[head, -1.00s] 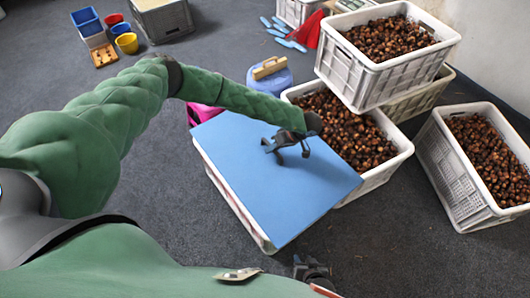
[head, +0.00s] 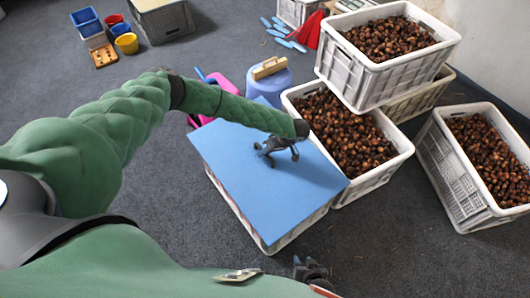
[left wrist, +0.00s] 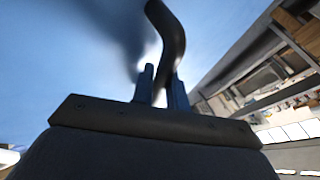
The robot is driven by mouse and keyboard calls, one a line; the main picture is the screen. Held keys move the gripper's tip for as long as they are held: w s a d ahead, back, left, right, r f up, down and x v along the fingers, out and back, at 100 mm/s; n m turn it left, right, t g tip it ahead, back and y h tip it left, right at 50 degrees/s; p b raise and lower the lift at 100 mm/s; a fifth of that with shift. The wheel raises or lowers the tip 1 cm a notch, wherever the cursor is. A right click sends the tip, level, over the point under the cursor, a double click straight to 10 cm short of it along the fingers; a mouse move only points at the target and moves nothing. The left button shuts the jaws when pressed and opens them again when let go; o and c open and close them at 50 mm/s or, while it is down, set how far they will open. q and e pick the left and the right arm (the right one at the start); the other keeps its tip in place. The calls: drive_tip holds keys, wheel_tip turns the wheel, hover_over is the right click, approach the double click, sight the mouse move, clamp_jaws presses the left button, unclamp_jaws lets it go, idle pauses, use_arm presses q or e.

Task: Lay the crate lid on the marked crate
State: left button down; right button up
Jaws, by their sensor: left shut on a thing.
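The crate lid (head: 245,170) is a flat blue panel with a dark handle. It lies over a white crate (head: 235,211) in the middle of the head view and hides that crate's top and any mark on it. I cannot tell whether lid and crate touch. My left gripper (head: 277,150) is shut on the lid's handle. In the left wrist view, the curved dark handle (left wrist: 170,35) rises from between the fingers, with the blue lid (left wrist: 60,60) filling the upper left. My right gripper (head: 312,270) is low in the head view, away from the lid; its jaws are unclear.
A chestnut-filled crate (head: 376,177) stands close to the lid's right side, with another full crate (head: 372,85) stacked behind it. A third full crate (head: 455,180) stands at the right. A blue bucket-like object (head: 268,88) and a pink item (head: 235,83) are behind the lid.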

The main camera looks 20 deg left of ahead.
use_arm(q)
drive_tip(key=shift+f, duration=0.15)
drive_tip(key=c, duration=1.4)
unclamp_jaws()
drive_tip(key=shift+d+r, duration=0.15)
drive_tip(key=shift+r, duration=0.15)
drive_tip(key=v, duration=1.1)
drive_tip(key=shift+w+d+r, duration=0.15)
drive_tip(key=shift+d+r, duration=0.05)
drive_tip(key=shift+r, duration=0.1)
